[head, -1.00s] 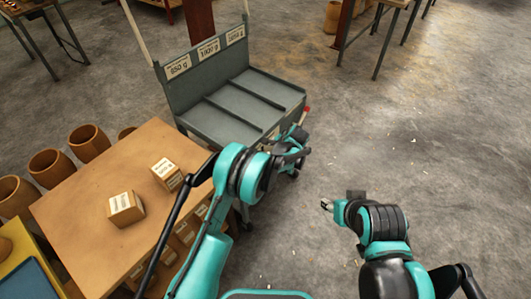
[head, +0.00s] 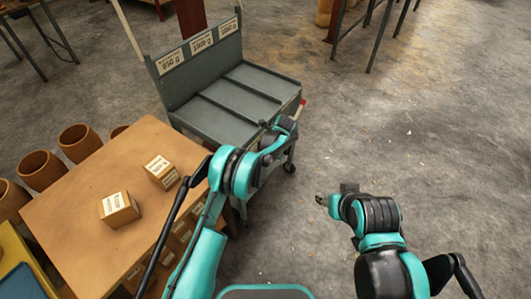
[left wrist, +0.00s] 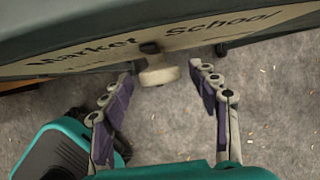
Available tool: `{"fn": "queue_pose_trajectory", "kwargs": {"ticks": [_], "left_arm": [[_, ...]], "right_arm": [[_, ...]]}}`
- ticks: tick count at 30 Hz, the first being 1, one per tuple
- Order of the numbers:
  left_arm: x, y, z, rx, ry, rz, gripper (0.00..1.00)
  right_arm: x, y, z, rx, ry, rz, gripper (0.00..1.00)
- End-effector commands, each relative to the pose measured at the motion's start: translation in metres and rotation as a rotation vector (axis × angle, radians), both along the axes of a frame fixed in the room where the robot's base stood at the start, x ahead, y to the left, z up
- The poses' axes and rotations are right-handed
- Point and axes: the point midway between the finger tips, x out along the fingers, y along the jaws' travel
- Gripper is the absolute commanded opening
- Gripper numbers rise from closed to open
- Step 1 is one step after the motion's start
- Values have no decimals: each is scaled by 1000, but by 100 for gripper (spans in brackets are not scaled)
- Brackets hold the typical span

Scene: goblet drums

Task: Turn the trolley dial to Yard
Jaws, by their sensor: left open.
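The grey trolley (head: 240,92) stands ahead, with a sloping divided top and a raised back panel. In the left wrist view its edge carries a pale label strip (left wrist: 205,38) reading "Market" and "School"; the word Yard is not readable there. The dial, a pale round knob (left wrist: 158,74) with a dark block above it, sits between these two words. My left gripper (left wrist: 163,88) is open, its fingers on either side of the knob and slightly below it. In the head view my left gripper (head: 284,128) is at the trolley's near edge. My right gripper (head: 321,200) is over bare floor, small and unclear.
A wooden table (head: 75,225) with two labelled boxes (head: 118,208) (head: 161,172) stands at the left, close to my left arm. Clay pots (head: 40,170) line its far side. Open concrete floor (head: 430,150) lies at the right.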

Motion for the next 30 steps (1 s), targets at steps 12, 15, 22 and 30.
{"fn": "queue_pose_trajectory", "kwargs": {"ticks": [12,15,22,30], "left_arm": [[2,1,-5,0,0,0,42],[2,1,-5,0,0,0,16],[1,2,-5,-4,-5,0,11],[-1,3,-5,-58,-82,0,11]], "right_arm": [[0,0,-2,0,0,0,48],[0,0,-2,0,0,0,48],[0,0,-2,0,0,0,48],[0,0,-2,0,0,0,48]]}}
